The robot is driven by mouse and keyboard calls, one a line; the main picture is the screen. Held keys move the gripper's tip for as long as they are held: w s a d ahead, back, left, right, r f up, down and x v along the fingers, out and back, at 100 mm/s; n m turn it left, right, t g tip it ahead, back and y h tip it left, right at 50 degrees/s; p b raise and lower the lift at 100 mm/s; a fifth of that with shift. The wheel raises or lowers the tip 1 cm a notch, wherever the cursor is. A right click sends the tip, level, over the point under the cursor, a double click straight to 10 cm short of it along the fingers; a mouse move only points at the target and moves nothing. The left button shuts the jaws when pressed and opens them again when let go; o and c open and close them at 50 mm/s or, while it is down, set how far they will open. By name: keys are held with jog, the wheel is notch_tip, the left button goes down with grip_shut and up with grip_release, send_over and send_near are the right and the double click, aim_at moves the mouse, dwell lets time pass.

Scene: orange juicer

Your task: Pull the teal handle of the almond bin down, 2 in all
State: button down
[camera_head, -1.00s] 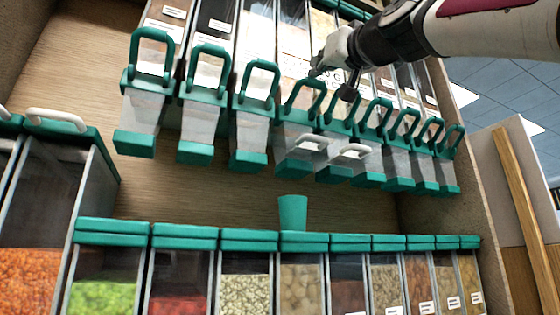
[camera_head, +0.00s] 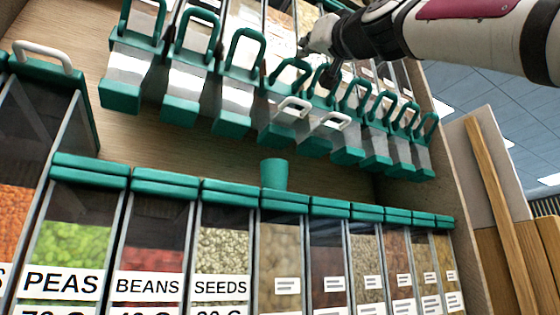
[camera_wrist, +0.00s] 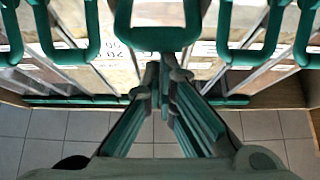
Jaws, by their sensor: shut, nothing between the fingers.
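A row of clear dispenser bins with teal loop handles and teal spouts hangs above. No label here reads almond, so I cannot tell which bin it is. My gripper (camera_head: 330,78) is among the handles, close to the fifth handle from the left (camera_head: 316,84) and right of the fourth handle (camera_head: 290,72), which leans outward. In the wrist view my gripper (camera_wrist: 164,72) is shut and empty. Its tips appear just below the bottom bar of a teal handle loop (camera_wrist: 158,38); I cannot tell whether they touch.
A teal cup (camera_head: 274,173) stands on the lower bins' lids under the hanging row. Lower bins labelled peas (camera_head: 62,283), beans (camera_head: 150,287) and seeds (camera_head: 221,287) stand below. White handles (camera_head: 294,107) stick out in front of two dispensers. A wooden side wall (camera_head: 436,160) closes the right.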

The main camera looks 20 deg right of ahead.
jog(key=shift+w+f+b, duration=0.1)
jog(key=shift+f+b, duration=0.25)
jog(key=shift+f, duration=0.2)
jog(key=shift+w+a+f, duration=0.1)
jog(key=shift+w+f, duration=0.05)
jog(key=shift+f, duration=0.05)
notch_tip(320, 180, up, 4)
jog(key=s+p, duration=0.1)
jog(key=p, duration=0.3)
jog(key=f+b+v, duration=0.1)
jog(key=b+v, duration=0.3)
jog(key=v, duration=0.6)
jog(key=shift+w, duration=0.4)
dwell(0.5)
